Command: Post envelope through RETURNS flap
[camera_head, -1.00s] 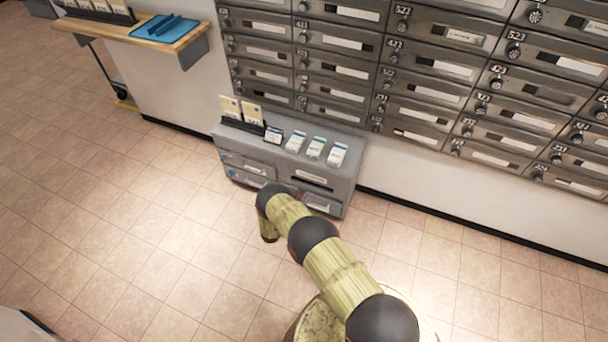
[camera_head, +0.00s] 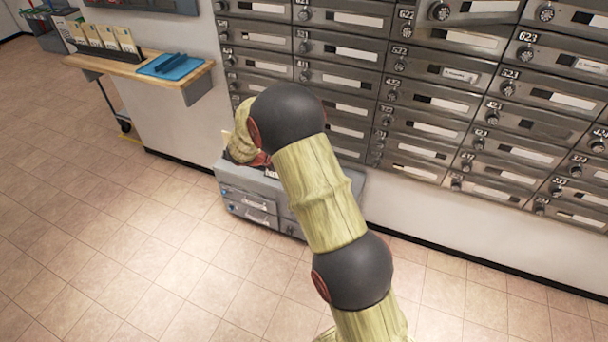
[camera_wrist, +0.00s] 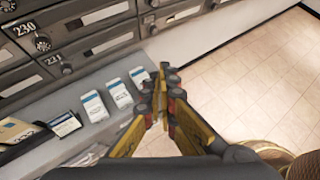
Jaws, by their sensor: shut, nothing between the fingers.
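A low grey cabinet (camera_head: 232,186) with labelled front flaps (camera_head: 250,212) stands against the wall in the head view. Its labels are too small to read, so I cannot tell which flap is RETURNS. My arm hides its right front and most of its top. In the wrist view, three white, blue-marked envelope-like packets (camera_wrist: 95,106) (camera_wrist: 119,93) (camera_wrist: 139,77) lie in a row on the cabinet top (camera_wrist: 75,97). My gripper (camera_wrist: 165,88) is shut and empty, appearing beside the rightmost packet; contact cannot be told.
A wall of numbered mailboxes (camera_head: 440,98) rises behind the cabinet. A small dark-framed card (camera_wrist: 66,124) stands left of the packets. A wooden shelf (camera_head: 195,80) with a blue tray (camera_head: 170,66) juts out at left. The tiled floor (camera_head: 110,240) in front is clear.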

